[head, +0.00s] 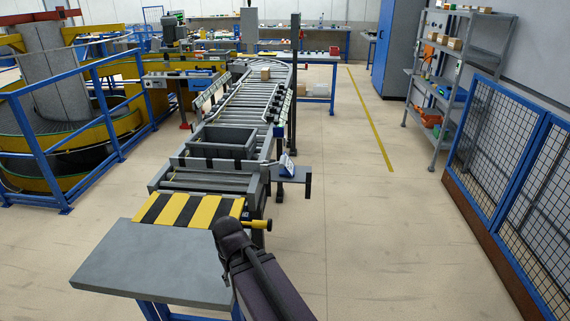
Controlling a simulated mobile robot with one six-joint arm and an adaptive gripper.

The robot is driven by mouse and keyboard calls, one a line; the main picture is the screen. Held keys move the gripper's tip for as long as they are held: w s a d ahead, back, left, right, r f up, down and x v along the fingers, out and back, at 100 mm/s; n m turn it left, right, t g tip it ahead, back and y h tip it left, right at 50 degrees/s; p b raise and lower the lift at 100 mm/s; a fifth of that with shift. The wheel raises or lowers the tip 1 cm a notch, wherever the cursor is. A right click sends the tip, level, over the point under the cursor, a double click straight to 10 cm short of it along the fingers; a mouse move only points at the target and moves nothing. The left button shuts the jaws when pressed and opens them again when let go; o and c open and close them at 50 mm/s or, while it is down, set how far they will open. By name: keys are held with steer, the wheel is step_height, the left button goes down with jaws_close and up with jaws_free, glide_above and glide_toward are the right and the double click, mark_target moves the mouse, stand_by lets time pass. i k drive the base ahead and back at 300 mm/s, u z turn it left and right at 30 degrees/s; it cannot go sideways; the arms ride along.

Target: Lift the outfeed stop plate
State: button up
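A black-and-yellow striped plate (188,210), which looks like the outfeed stop plate, lies low across the near end of the roller conveyor (253,100). My gripper's fingers do not show. I cannot tell whether anything touches the plate.
A grey table (150,262) adjoins the plate in front. A grey tote (221,142) sits on the rollers behind it, with a cardboard box (265,73) farther back. A small blue-and-white device (286,165) is on a side shelf. Floor is clear to the right, up to a mesh fence (510,150).

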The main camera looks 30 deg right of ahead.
mark_target(208, 163)
steer(key=k, duration=0.55)
steer(key=z, duration=0.35)
steer(key=i, duration=1.45)
steer(key=u, duration=0.4)
